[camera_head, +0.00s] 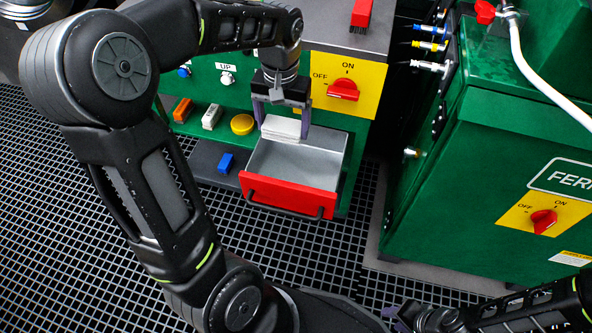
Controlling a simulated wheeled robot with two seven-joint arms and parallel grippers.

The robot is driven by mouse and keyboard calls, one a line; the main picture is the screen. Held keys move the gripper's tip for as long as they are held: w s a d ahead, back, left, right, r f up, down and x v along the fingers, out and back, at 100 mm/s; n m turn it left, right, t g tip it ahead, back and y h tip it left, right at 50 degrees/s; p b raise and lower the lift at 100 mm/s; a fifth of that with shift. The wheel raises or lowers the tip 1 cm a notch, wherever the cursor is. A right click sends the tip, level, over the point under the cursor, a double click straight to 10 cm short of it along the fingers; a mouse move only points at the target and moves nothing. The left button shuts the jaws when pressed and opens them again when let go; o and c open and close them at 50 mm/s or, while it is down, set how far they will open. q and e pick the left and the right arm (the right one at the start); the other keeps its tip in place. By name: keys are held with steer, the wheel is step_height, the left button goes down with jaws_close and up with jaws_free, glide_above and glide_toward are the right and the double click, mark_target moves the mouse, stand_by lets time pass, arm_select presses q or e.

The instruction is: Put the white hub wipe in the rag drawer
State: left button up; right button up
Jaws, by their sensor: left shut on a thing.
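The white hub wipe (282,127) is a folded white pad between the fingers of my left gripper (281,119). My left gripper is shut on it and points down over the back part of the open drawer. The rag drawer (290,190) has a red front with a dark handle and a grey inside, and it is pulled out from the green cabinet. The drawer's visible floor looks empty. I cannot tell whether the wipe touches the drawer. My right gripper (412,318) is at the bottom edge, partly cut off, away from the drawer.
A blue block (226,163) lies on a dark ledge left of the drawer. A second green machine (480,190) stands at right. Dark grid floor (320,260) lies in front.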

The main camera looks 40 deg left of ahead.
arm_select(q)
steer(key=b, duration=0.4)
glide_above(286, 178)
step_height(286, 178, down, 13)
steer(key=shift+a+f, duration=0.1)
steer(key=shift+f, duration=0.05)
step_height(286, 178, down, 5)
steer(key=shift+r+b, duration=0.2)
steer(key=shift+b, duration=0.9)
steer(key=o, duration=1.1)
steer(key=shift+r, duration=0.1)
steer(key=shift+s+r+p, duration=0.1)
steer(key=shift+r+p, duration=2.1)
steer(key=shift+r, duration=3.75)
